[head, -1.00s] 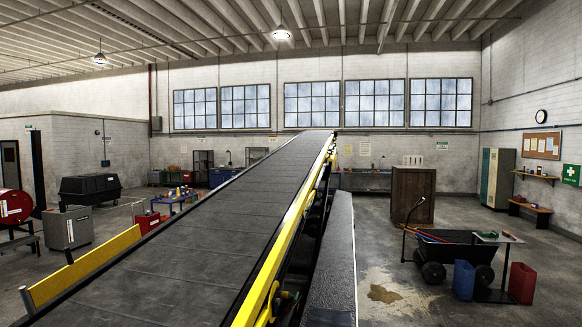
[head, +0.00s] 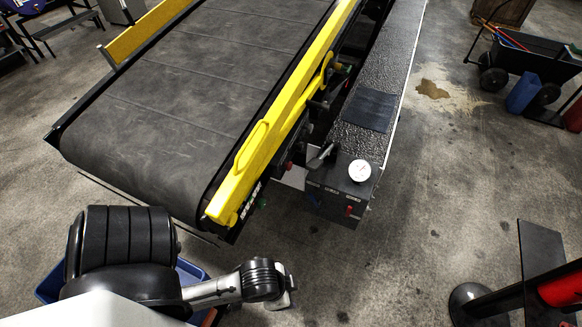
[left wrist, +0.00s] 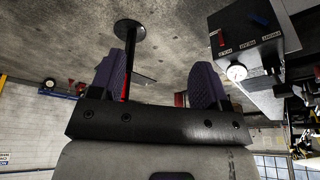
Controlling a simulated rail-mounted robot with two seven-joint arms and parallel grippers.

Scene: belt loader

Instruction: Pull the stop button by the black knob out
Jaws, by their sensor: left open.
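A dark control box (head: 338,192) stands at the near end of the belt loader. Its front face carries a small red button (head: 349,210), which looks like the stop button. The button also shows in the left wrist view (left wrist: 219,38). A black lever knob (head: 322,156) and a white round gauge (head: 359,170) are on top. How far the button stands out is too small to tell. My left arm reaches in at the bottom of the head view, short of the box. My left gripper (left wrist: 155,78) is open and empty, fingers apart, with the box beside it. My right gripper is not in view.
The loader's belt (head: 190,110) and yellow side rail (head: 285,110) lie left of the box. A red post with a black round base (head: 478,302) stands at lower right. A blue bin (head: 50,284) is partly behind my arm. Floor in front of the box is clear.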

